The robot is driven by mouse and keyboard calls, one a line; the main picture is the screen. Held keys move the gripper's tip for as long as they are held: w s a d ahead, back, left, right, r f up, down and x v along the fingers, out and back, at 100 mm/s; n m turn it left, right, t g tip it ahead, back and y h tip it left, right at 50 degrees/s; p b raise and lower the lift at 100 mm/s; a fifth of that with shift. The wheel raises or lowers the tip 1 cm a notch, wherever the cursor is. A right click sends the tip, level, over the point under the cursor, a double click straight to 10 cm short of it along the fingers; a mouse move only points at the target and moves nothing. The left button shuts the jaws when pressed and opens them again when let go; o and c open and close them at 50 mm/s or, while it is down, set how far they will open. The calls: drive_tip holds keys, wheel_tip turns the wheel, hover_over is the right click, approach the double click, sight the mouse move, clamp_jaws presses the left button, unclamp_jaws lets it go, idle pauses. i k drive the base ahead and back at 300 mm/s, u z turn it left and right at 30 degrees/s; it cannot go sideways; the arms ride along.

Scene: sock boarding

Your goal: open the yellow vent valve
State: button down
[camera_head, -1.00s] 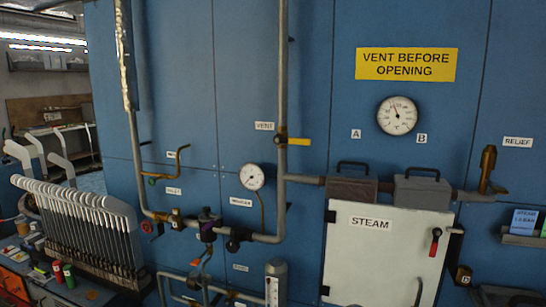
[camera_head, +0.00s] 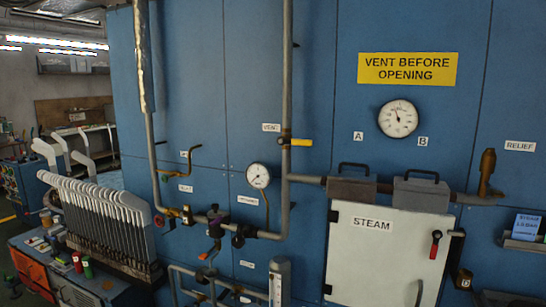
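The yellow vent valve handle (camera_head: 300,142) sits on the vertical grey pipe (camera_head: 287,80) in the middle of the blue panel. It points to the right, level, across the line of the pipe. A small white VENT label (camera_head: 271,127) is to its left. A brass-coloured valve body shows where the handle meets the pipe. My gripper is not in view.
A white STEAM door (camera_head: 385,250) with a red-handled latch (camera_head: 435,244) is at the lower right. Gauges (camera_head: 398,118) and a yellow warning sign (camera_head: 407,69) are on the panel. A rack of white sock boards (camera_head: 100,215) stands at the left.

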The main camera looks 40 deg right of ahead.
sight(281, 141)
drive_tip(key=u, duration=1.4)
drive_tip(key=k, duration=0.65)
drive_tip(key=z, duration=0.75)
drive_tip(key=i, duration=1)
drive_tip(key=z, duration=0.05)
